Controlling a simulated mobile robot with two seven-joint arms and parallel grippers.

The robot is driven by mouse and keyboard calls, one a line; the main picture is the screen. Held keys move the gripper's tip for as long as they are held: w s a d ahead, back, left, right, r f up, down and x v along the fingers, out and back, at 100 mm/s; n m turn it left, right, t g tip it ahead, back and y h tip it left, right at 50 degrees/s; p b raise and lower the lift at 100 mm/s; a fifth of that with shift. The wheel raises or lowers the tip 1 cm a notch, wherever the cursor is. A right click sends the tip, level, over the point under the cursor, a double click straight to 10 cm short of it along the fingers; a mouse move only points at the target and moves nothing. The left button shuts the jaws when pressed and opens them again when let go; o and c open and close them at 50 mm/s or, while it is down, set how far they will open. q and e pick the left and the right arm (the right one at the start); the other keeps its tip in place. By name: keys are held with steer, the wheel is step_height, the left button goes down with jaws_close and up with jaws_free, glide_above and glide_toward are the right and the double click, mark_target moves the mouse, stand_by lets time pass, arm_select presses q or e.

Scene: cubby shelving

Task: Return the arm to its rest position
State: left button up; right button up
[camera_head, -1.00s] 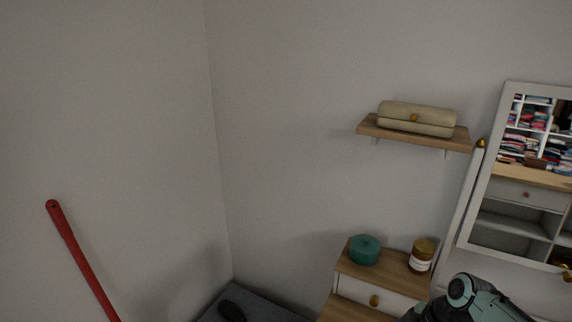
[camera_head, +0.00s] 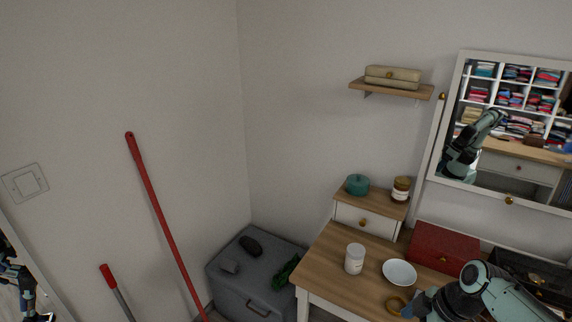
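My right arm comes in at the bottom right of the head view, over the front of the wooden dressing table (camera_head: 322,262). My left gripper is not in view.
On the table are a white jar (camera_head: 354,258), a white bowl (camera_head: 399,273), a red box (camera_head: 444,248) and a black case (camera_head: 535,275). A mirror (camera_head: 464,62) stands behind. A grey chest (camera_head: 240,290) and red-handled poles (camera_head: 160,215) are left.

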steer(key=s+a+f+m+p, duration=0.1)
steer(key=s+a+f+m, duration=0.15)
steer(key=f, duration=0.55)
steer(key=s+a+f+m+g+p, duration=0.1)
steer(key=a+f+m+p, duration=0.2)
steer(key=f, duration=0.4)
steer(key=s+a+f+m, duration=0.15)
steer(key=f+m, duration=0.25)
steer(key=f, duration=0.4)
arm_select(q)
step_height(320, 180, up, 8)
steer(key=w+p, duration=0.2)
steer(key=p, duration=0.1)
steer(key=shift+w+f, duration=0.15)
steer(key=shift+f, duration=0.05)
arm_select(e)
steer(key=s+a+f+m, duration=0.2)
steer(key=s+f, duration=0.1)
steer(key=s, duration=0.3)
steer(key=s+a+f+m+g, duration=0.1)
steer(key=s+a+f+m, duration=0.2)
steer(key=s, duration=0.4)
steer(key=s+a+f+m, duration=0.2)
steer(key=s+f+m, duration=0.1)
steer(key=s, duration=0.3)
steer(key=shift+s+a+f+g+h, duration=0.25)
steer(key=shift+a+f+g+h, duration=0.05)
steer(key=shift+f+h, duration=0.1)
